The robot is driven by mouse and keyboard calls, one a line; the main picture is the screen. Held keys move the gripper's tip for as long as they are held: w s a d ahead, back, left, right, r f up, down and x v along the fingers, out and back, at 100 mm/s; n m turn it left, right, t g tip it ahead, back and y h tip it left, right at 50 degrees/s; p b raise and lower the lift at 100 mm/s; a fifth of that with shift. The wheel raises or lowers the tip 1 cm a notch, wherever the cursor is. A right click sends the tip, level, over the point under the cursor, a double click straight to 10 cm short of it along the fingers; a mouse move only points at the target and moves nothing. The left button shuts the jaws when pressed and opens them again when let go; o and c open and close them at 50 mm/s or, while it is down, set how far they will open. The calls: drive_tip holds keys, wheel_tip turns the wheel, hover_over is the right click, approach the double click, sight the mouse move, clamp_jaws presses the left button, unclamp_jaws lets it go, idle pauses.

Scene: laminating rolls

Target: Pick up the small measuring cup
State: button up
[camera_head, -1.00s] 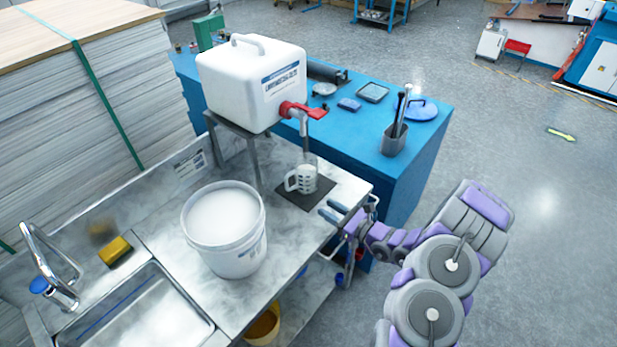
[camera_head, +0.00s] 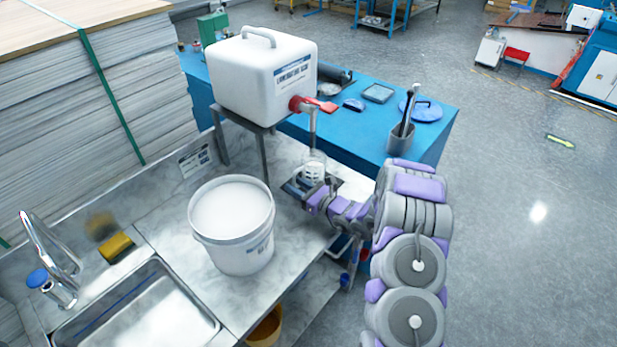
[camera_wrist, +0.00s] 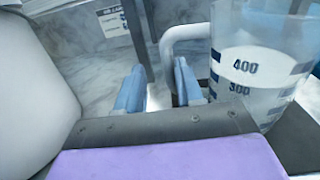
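The small measuring cup (camera_head: 313,170) stands under the red-handled tap on the steel counter, partly hidden by my gripper in the head view. In the wrist view the clear cup (camera_wrist: 245,75) fills the right side, with dark marks 400 and 300 and white liquid inside. Its white handle (camera_wrist: 168,60) points left and drops between my fingers. My gripper (camera_wrist: 158,88) is open, with one blue finger on each side of the handle. A gap shows between the left finger and the handle; whether the right finger touches it I cannot tell.
A white dispenser (camera_head: 262,80) on a metal stand has its tap (camera_head: 312,108) above the cup. A large white bucket (camera_head: 232,220) stands left of my gripper. A blue bench (camera_head: 360,140) lies behind. Bare counter shows near the sink.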

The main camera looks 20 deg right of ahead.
drive_tip(key=shift+w+a, duration=0.35)
drive_tip(key=shift+w, duration=0.25)
drive_tip(key=shift+w+a, duration=0.1)
drive_tip(key=shift+w, duration=0.25)
drive_tip(key=shift+w+d, duration=0.2)
drive_tip(key=shift+w, duration=0.05)
drive_tip(key=shift+d, duration=0.4)
drive_tip(key=shift+a, duration=0.65)
drive_tip(key=c, duration=0.6)
drive_tip(key=shift+d, duration=0.45)
clamp_jaws()
